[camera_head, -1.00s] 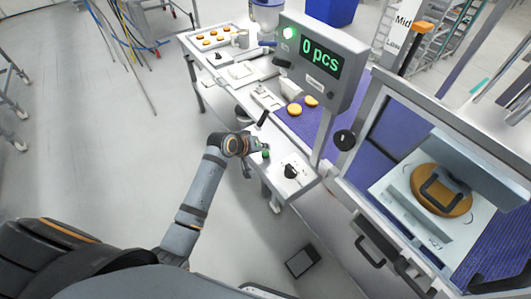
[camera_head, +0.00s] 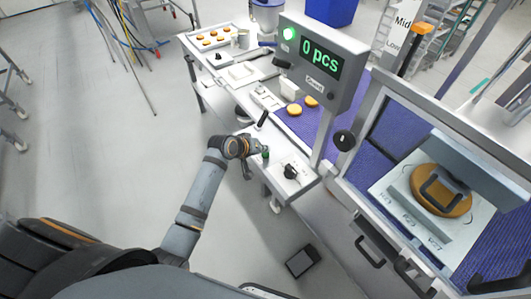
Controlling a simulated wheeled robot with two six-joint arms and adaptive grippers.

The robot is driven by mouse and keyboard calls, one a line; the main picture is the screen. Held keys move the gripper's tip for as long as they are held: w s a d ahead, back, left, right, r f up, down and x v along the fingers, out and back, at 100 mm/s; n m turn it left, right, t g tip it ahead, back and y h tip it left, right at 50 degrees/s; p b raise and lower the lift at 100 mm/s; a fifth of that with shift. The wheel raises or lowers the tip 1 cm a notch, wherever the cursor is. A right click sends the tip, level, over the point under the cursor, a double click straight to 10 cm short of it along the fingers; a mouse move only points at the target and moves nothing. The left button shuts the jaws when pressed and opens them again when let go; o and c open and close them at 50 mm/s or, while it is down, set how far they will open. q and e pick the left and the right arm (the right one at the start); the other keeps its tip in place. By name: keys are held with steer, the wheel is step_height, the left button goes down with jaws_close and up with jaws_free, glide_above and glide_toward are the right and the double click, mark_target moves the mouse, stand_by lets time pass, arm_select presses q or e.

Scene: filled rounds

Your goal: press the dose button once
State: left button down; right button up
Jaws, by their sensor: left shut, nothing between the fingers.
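A small green button (camera_head: 265,156), which looks like the dose button, sits on the pale control ledge (camera_head: 307,183) along the front of the line. A black knob (camera_head: 290,171) is on the same ledge, to its right. My left arm reaches up from the lower left. Its gripper (camera_head: 257,147) is shut and empty, close beside the green button at its upper left. I cannot tell whether it touches the button. The display (camera_head: 321,59) reads "0 pcs" in green, with a lit green lamp (camera_head: 289,33) beside it. My right gripper is not in view.
A blue conveyor belt (camera_head: 372,155) carries two orange rounds (camera_head: 294,110).

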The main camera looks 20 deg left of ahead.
mark_target(264, 155)
arm_select(q)
steer(key=shift+f, duration=0.6)
stand_by(0.9)
steer(key=shift+r+p, duration=1)
steer(key=shift+r, duration=0.1)
step_height(264, 155, up, 5)
steer(key=p, duration=0.5)
steer(key=shift+p, duration=0.35)
